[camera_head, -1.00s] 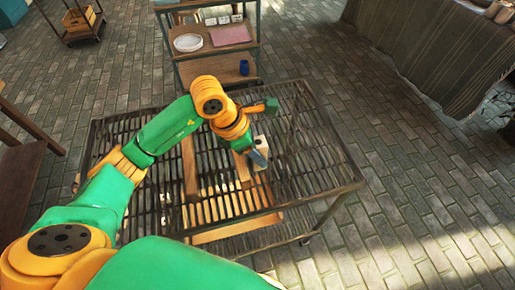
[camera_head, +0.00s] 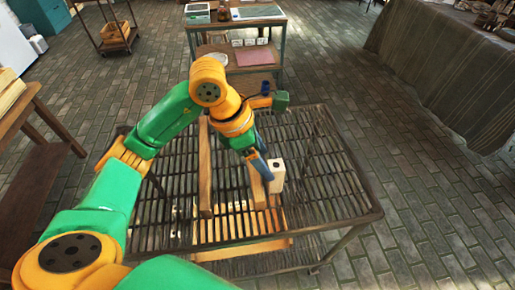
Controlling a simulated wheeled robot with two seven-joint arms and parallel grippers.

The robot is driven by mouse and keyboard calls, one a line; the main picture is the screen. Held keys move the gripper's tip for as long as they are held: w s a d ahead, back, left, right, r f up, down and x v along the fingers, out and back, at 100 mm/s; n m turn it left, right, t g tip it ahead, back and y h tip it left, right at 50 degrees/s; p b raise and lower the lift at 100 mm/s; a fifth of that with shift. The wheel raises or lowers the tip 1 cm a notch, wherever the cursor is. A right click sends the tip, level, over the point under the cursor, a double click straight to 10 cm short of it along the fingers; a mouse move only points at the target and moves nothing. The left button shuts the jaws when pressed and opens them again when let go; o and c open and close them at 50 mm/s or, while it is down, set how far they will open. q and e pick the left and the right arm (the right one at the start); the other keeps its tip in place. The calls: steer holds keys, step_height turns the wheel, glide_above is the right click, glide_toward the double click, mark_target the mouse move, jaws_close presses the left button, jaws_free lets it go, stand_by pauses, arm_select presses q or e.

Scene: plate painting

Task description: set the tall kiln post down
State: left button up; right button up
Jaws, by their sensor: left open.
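The tall kiln post, a pale upright block (camera_head: 277,177) with a small dark hole, stands on the slatted metal table (camera_head: 335,185), right of the middle. My left gripper (camera_head: 263,163) reaches down close to the post's left side. It is open, and its blue-grey finger shows just left of the post. Whether it touches the post is hard to tell. The far finger is partly hidden by the hand. My right gripper is not in view.
Wooden bars (camera_head: 205,170) and (camera_head: 257,188) lie on the slats left of the post. The slats to the right are clear. Behind stands a shelf cart (camera_head: 283,24) with a blue cup (camera_head: 265,88). A cloth-covered table (camera_head: 440,75) is at right, a wooden bench (camera_head: 30,185) at left.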

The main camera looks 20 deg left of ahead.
arm_select(q)
steer(key=shift+v, duration=2.4)
